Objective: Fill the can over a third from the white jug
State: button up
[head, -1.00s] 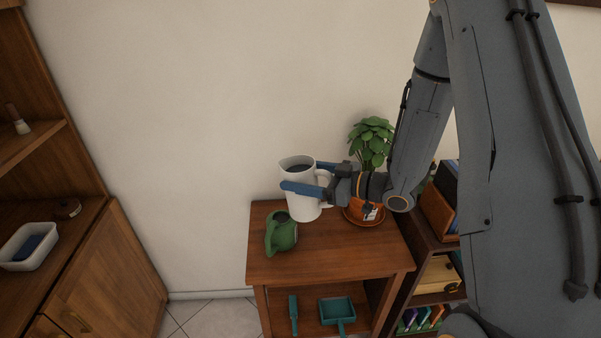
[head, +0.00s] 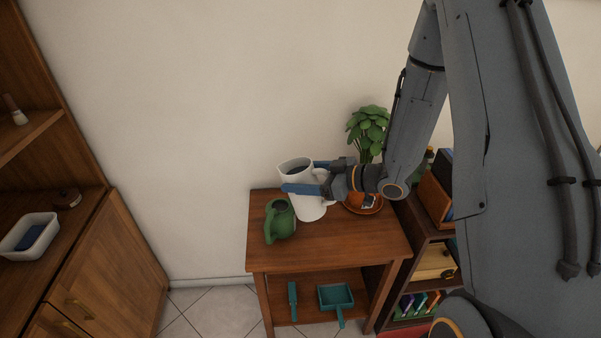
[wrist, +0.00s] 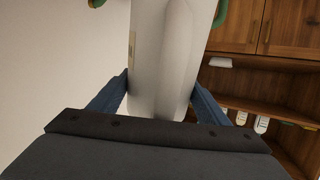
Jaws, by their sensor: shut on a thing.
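The white jug (head: 305,207) is held by my gripper (head: 302,177) above the small wooden table, tilted a little to the left in the head view. Dark contents show inside its mouth. My gripper is shut on the jug, with its blue fingers on either side; the jug also fills the middle of the wrist view (wrist: 163,60). The green can (head: 281,220) stands on the table just left of the jug. I cannot see how much is in the can. Green parts show at the top of the wrist view, mostly hidden by the jug.
The wooden table (head: 335,245) has clear room at its front. A potted plant (head: 368,130) and an orange saucer (head: 372,208) are behind my gripper. A teal dustpan (head: 336,297) lies on the lower shelf. A bookcase (head: 432,262) stands right, a cabinet (head: 105,265) left.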

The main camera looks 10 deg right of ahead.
jog(key=shift+f+g+h, duration=0.4)
jog(key=shift+f+h, duration=0.2)
jog(key=shift+f, duration=1.15)
jog(key=shift+d+r+p, duration=0.1)
jog(key=shift+r+p, duration=0.2)
jog(key=shift+r, duration=0.05)
jog(key=shift+r+h+p, duration=0.1)
jog(key=shift+h+p, duration=0.3)
jog(key=shift+p, duration=0.75)
jog(key=shift+f+g, duration=0.25)
jog(key=shift+g, duration=0.05)
jog(key=shift+f+h+b, duration=0.3)
jog(key=shift+f+b, duration=0.3)
jog(key=shift+f, duration=0.9)
jog(key=shift+r+g+h+p, duration=0.35)
jog(key=shift+g+h+p, duration=0.5)
jog(key=shift+p, duration=1.3)
dwell(0.8)
